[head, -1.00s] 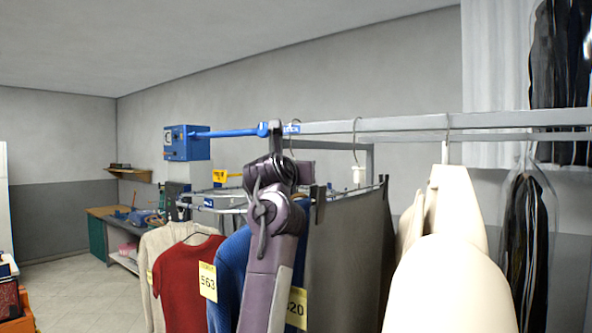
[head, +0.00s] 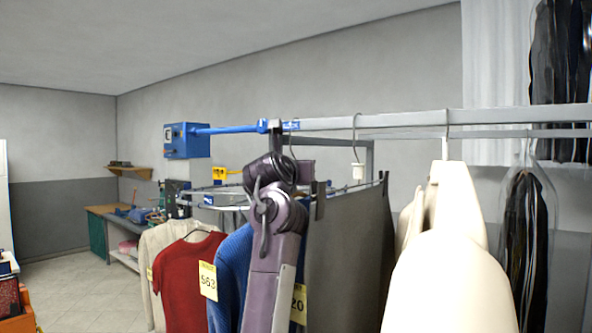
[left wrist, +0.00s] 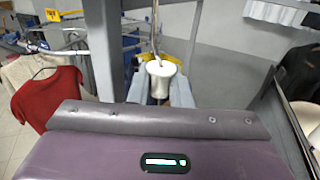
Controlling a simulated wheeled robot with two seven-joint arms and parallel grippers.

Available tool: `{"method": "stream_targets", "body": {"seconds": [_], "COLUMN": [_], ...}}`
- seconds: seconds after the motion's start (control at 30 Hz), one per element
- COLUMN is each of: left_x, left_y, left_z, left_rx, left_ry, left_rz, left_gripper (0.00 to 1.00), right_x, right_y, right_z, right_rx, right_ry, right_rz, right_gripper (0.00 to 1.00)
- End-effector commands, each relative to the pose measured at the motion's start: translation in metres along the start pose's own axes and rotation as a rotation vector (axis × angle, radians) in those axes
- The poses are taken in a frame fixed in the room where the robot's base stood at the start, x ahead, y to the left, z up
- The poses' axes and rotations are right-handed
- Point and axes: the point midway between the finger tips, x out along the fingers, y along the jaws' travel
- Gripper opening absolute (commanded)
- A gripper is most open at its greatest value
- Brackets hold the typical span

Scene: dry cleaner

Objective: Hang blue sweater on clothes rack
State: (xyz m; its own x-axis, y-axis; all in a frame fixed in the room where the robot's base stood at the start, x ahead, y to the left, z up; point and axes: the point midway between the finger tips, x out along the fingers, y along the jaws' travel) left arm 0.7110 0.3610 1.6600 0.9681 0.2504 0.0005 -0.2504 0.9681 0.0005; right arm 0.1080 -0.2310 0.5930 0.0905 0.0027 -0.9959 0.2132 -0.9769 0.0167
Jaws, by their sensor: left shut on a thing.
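The blue sweater (head: 232,266) hangs below the rack's rail, partly behind my left arm. A yellow tag (head: 299,304) shows at the arm's right side. My left gripper (head: 282,163) is just under the metal rail (head: 400,121) of the clothes rack, shut on the sweater's hanger; the grip itself is mostly hidden. A thin hook (head: 291,147) rises to the rail there; I cannot tell whether it rests on it. In the left wrist view, a white hanger neck (left wrist: 159,78) with a wire hook stands beyond my purple gripper body. My right gripper is not in view.
Grey clipped trousers or a skirt (head: 345,250) hang close at the right, with a smooth cream shape (head: 450,270) beyond. A red sweater (head: 186,275) and a beige one (head: 160,240) hang at the left. A blue device (head: 186,140) sits at the rail's left end.

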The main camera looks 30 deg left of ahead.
Motion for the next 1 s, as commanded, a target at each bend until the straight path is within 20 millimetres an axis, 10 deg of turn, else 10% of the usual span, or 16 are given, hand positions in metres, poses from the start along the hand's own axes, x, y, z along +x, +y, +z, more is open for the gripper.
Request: {"method": "stream_targets", "body": {"seconds": [0.17,0.2,0.4,0.8,1.0], "left_x": [-0.001,-0.001,0.0,0.001,0.001], "left_y": [0.0,0.0,0.0,0.002,0.003], "left_z": [0.001,0.001,0.001,0.003,0.044], "left_rx": [0.0,0.0,0.0,0.001,0.003], "left_ry": [-0.003,-0.003,-0.002,0.001,-0.001], "left_rz": [0.001,0.001,0.001,0.004,0.004], "left_gripper": [0.0,0.19,0.43,0.43,0.43], "right_x": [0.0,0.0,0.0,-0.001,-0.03], "right_y": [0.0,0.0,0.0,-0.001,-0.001], "right_z": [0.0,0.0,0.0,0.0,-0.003], "right_rx": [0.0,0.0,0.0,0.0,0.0], "right_ry": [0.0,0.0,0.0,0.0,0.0], "right_rz": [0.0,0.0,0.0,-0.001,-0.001], "right_gripper": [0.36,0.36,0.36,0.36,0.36]}}
